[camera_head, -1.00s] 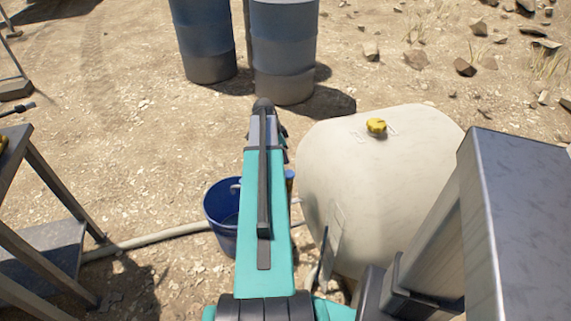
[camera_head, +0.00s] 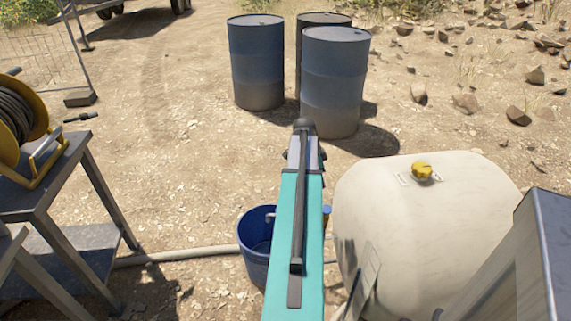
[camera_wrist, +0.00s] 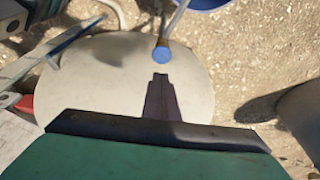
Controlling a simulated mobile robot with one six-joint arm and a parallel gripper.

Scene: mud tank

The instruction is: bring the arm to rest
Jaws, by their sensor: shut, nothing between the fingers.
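My teal arm (camera_head: 298,240) reaches forward in the head view, beside the cream tank (camera_head: 425,215) and in front of the blue drums. My gripper cannot be made out in the head view. In the wrist view my gripper (camera_wrist: 160,77) shows as dark fingers, shut together and empty. The tank's pale surface (camera_wrist: 95,75) lies behind the fingers there. A blue round cap (camera_wrist: 162,55) on a pipe appears just beyond the fingertips; I cannot tell the distance between them.
A blue bucket (camera_head: 254,262) stands beside the arm, partly hidden by it. Drums (camera_head: 258,65) (camera_head: 335,85) stand ahead. A metal stand (camera_head: 62,178) with a yellow hose reel (camera_head: 22,120) is at left. A pale hose (camera_head: 180,256) crosses the ground. Open dirt lies between stand and drums.

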